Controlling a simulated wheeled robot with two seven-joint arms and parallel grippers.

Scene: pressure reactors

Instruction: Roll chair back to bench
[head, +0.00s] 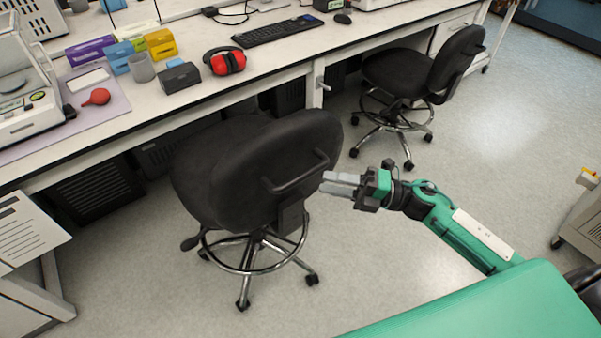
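A black chair (250,170) with a chrome foot ring and castors stands at the front of the bench (160,110), in the middle of the head view. Its backrest faces me and its seat points toward the bench. A bar handle (298,176) is on the back of the backrest. My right gripper (326,183) is just to the right of the backrest, its grey fingertips close to the handle's right end. The fingers look near each other; I cannot tell whether they touch the chair or how wide they are open. My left gripper is not in view.
A second black chair (425,75) stands farther right by the bench. Red ear muffs (226,61), a keyboard (278,30) and coloured boxes (160,43) lie on the bench. The floor (490,150) at right is open.

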